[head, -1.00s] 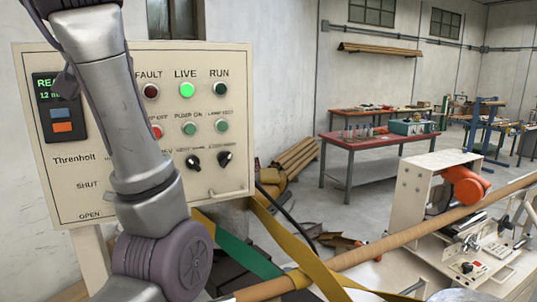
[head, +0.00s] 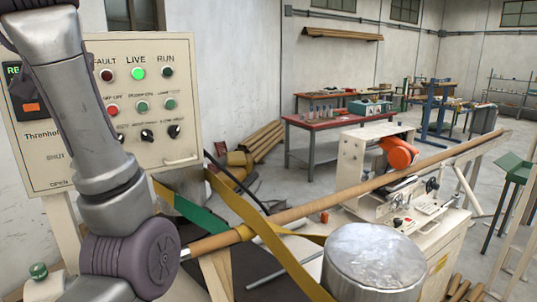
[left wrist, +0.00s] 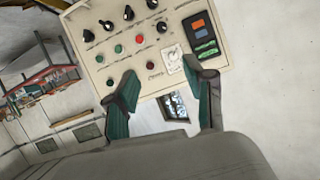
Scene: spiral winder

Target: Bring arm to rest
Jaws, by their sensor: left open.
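My left arm (head: 75,125) comes in at the left of the head view, in front of the control panel. My left gripper (left wrist: 163,95) shows in the left wrist view with its two green-padded fingers apart and nothing between them. Beyond the fingers is the cream control panel (head: 185,105), which also fills the top of the left wrist view (left wrist: 140,60). Its LIVE lamp (head: 138,73) glows green. The left gripper is outside the head view, and my right gripper is in neither view.
A long brown tube (head: 330,200) runs across the winder (head: 352,165), with yellow and green belts (head: 265,240) at its left. A metal-topped drum (head: 375,262) stands at the front. A red-topped bench (head: 335,126) stands behind. The floor between panel and bench is partly clear.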

